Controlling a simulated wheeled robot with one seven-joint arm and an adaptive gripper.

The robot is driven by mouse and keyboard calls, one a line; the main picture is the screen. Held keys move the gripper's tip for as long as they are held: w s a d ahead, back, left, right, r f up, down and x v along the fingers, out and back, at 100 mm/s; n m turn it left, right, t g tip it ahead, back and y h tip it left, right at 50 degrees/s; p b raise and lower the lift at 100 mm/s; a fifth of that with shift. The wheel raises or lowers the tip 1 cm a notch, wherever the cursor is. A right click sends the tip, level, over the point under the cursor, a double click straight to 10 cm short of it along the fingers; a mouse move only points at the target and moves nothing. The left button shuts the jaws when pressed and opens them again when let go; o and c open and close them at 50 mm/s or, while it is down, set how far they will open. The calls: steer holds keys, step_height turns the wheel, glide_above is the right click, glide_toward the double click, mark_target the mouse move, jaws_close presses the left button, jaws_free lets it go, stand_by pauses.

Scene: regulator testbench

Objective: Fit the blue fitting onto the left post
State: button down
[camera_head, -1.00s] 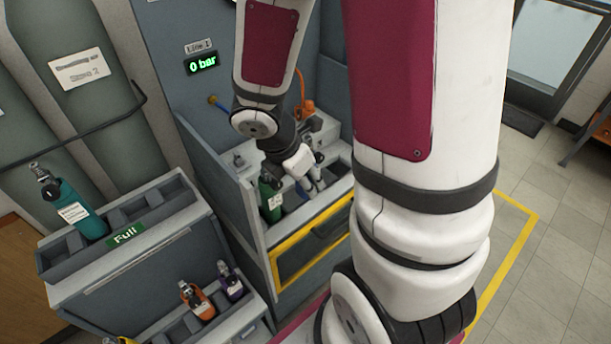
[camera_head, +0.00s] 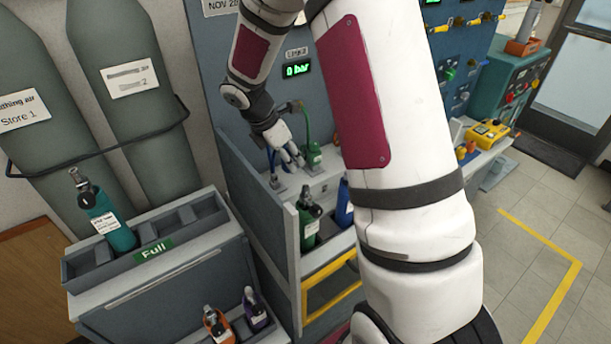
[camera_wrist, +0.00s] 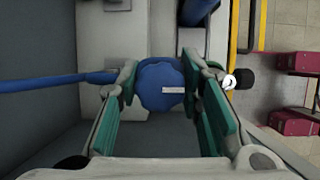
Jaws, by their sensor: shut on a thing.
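The blue fitting (camera_wrist: 160,87) is a rounded, lobed piece with a small pale label, held between the jaws in the wrist view. A blue hose (camera_wrist: 58,83) runs from it to the left. My gripper (camera_head: 291,158) is shut on it, over the grey ledge at the back of the bench bay in the head view. A small grey piece, perhaps the left post (camera_head: 275,182), stands just below and left of my fingers. I cannot tell whether the fitting touches a post. The fitting is mostly hidden by my fingers in the head view.
A green fitting (camera_head: 313,153) with a green hose is right beside my gripper. A green bottle (camera_head: 309,222) and a blue bottle (camera_head: 344,203) stand in the bay in front. The panel with the 0 bar display (camera_head: 297,69) rises behind. A rack (camera_head: 185,262) is at left.

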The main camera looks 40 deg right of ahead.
steer(key=b, duration=0.1)
glide_above(275, 173)
step_height(275, 173, down, 2)
steer(key=shift+a+f+b, duration=0.15)
steer(key=shift+f+b, duration=0.1)
steer(key=shift+f, duration=0.9)
steer(key=shift+a+f+b, duration=0.15)
steer(key=shift+f+b, duration=0.1)
steer(key=shift+f, duration=0.85)
steer(key=shift+f+b, duration=0.65)
steer(key=shift+f, duration=1.3)
steer(key=c, duration=1.1)
jaws_free()
steer(key=shift+o, duration=0.2)
step_height(275, 173, up, 10)
